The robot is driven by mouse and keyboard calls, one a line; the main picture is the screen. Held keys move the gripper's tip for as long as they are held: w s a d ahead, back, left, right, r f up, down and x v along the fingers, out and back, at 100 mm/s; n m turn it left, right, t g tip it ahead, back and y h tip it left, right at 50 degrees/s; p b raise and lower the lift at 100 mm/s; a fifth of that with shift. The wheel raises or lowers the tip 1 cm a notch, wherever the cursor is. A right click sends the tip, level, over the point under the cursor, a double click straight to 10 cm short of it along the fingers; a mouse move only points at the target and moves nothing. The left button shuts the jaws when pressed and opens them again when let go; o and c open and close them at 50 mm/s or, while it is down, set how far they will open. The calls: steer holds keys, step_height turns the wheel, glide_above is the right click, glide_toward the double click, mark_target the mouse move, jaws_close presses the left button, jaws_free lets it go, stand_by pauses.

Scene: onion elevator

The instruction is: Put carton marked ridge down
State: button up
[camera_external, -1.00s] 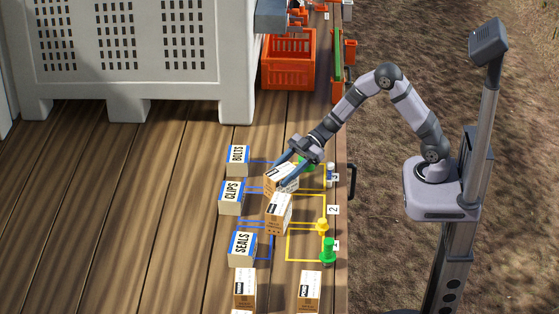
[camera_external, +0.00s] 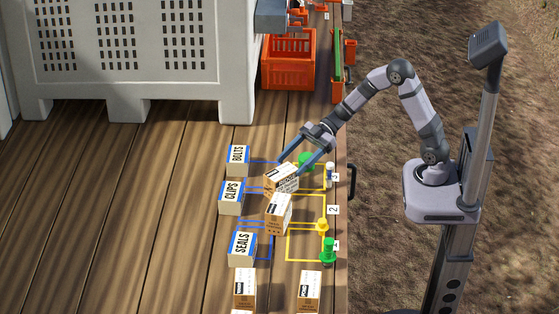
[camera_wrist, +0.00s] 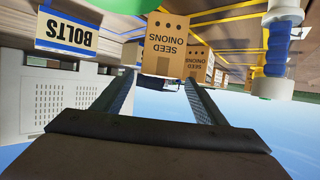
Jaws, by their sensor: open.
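A brown carton (camera_external: 281,181) sits on the deck between the CLIPS box and the number 3 tag. It shows in the wrist view with "SEED ONIONS" print (camera_wrist: 166,46). My gripper (camera_external: 294,165) is open at the carton's upper right, its fingers apart and holding nothing. In the wrist view, the two fingers (camera_wrist: 158,78) reach toward the carton with clear space between them. A second brown carton (camera_external: 278,213) stands just in front of the first, close to it or touching. The word "ridge" cannot be read on any carton.
White boxes marked BOLTS (camera_external: 238,159), CLIPS (camera_external: 231,196) and SEALS (camera_external: 242,248) line the left. A green piece (camera_external: 307,161), a white-and-blue piece (camera_external: 330,176), a yellow piece (camera_external: 323,225) and another green piece (camera_external: 328,251) stand right. More cartons (camera_external: 310,289) stand in front.

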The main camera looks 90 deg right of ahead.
steer(key=v, duration=0.6)
steer(key=shift+b, duration=0.35)
steer(key=w+r+m+t+h+p, duration=0.2)
steer(key=w+r+h+p, duration=0.35)
steer(key=h, duration=0.25)
steer(key=s+a+f+m+g+h+p, duration=0.25)
steer(key=s+g+p, duration=0.2)
steer(key=s, duration=0.75)
steer(key=s+f+g+b, duration=0.1)
steer(key=s+f+b, duration=0.1)
steer(key=f, duration=0.1)
steer(key=s+f+m+g+b, duration=0.1)
steer(key=s+f+b, duration=0.1)
steer(key=s+f, duration=0.1)
steer(key=s+f+m+g+b, duration=0.1)
steer(key=s+f+g+b, duration=0.1)
steer(key=f, duration=0.1)
steer(key=shift+s+a, duration=0.3)
steer(key=shift+a, duration=0.05)
steer(key=s+a+f+m+g+b, duration=0.1)
steer(key=s+f+m+g+b, duration=0.1)
steer(key=s, duration=0.5)
step_height(320, 180, down, 4)
steer(key=shift+s+a+r+g+y+b, duration=0.2)
steer(key=shift+s+a+g+y+b, duration=0.25)
steer(key=shift+b, duration=0.55)
steer(key=shift+w+d+m, duration=0.15)
steer(key=shift+m, duration=0.1)
stand_by(1.6)
